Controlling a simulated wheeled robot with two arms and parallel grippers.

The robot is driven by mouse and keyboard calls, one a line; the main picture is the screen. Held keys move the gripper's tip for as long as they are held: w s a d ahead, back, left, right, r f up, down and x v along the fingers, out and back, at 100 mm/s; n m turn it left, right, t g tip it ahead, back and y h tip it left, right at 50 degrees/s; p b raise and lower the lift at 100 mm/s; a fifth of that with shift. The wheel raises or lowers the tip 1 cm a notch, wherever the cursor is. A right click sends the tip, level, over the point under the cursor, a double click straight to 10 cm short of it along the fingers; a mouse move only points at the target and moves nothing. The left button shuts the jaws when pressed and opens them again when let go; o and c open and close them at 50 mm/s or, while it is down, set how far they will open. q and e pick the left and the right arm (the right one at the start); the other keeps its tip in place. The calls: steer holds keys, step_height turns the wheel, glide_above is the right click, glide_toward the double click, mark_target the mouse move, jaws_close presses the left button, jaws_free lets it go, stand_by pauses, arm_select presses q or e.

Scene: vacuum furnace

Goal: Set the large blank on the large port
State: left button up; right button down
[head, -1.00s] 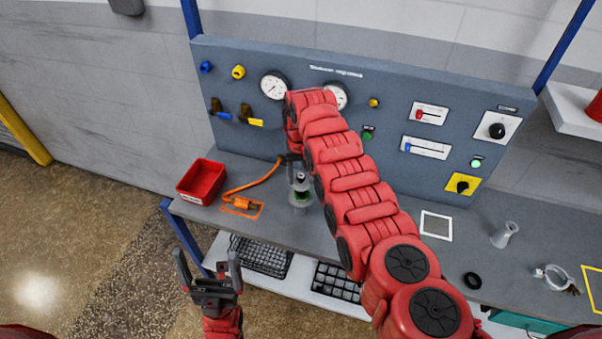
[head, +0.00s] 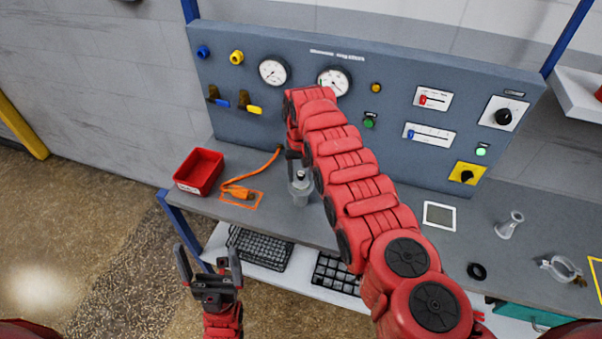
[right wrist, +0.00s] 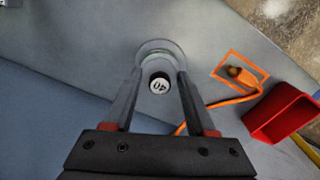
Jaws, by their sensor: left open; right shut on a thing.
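The large blank is a grey disc with a black knob whose white top reads "40" (right wrist: 158,86). My right gripper (right wrist: 160,80) is shut on this knob, with one finger on each side. In the head view my right gripper (head: 297,166) is partly hidden by its own wrist. The blank (head: 300,176) is over the top of the upright grey large port (head: 300,197) on the bench. They look in line, but I cannot tell whether the blank is fully seated. My left gripper (head: 211,262) is open and empty in front of the bench, at lower left.
A red bin (head: 199,172) and an orange cable (head: 240,191) lie left of the port. A grey flared fitting (head: 508,226), a black ring (head: 477,271) and a metal clamp (head: 560,269) are on the right of the bench. The gauge panel (head: 300,105) stands behind.

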steer(key=shift+f, duration=0.15)
stand_by(0.4)
steer(key=shift+c, duration=0.7)
jaws_free()
step_height(320, 180, up, 17)
steer(key=p, duration=0.2)
steer(key=shift+r, duration=0.2)
